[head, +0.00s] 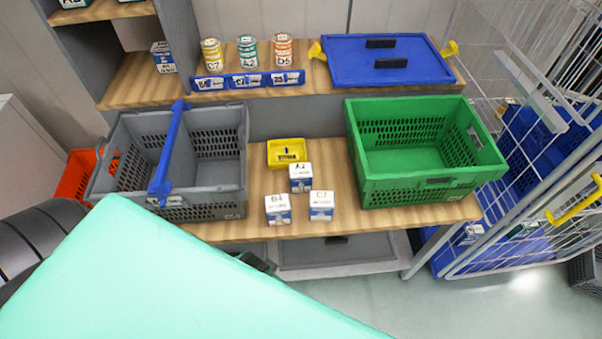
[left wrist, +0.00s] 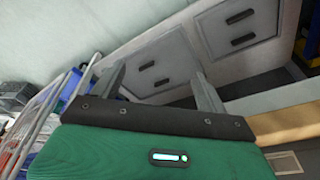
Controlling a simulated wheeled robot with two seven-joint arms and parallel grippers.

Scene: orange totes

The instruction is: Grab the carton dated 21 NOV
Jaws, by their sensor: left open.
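Three small white and blue cartons stand on the wooden table in the head view: one marked like A2 (head: 301,178), one like B4 (head: 278,210) and one like C7 (head: 321,206). Another similar carton (head: 163,57) is on the upper shelf at the left. Their dates are too small to read, so I cannot tell which says 21 NOV. My left gripper (left wrist: 160,90) shows in the left wrist view, open with nothing between its fingers, facing grey drawers away from the cartons. My right gripper is not in view.
A grey crate (head: 219,117) with a blue bar stands left of the cartons, a green crate (head: 437,184) right. A yellow tray (head: 287,153) sits behind them. Cans, including a green-labelled one (head: 248,53), and a blue lid (head: 353,60) are above. A wire cage (head: 530,235) is at right.

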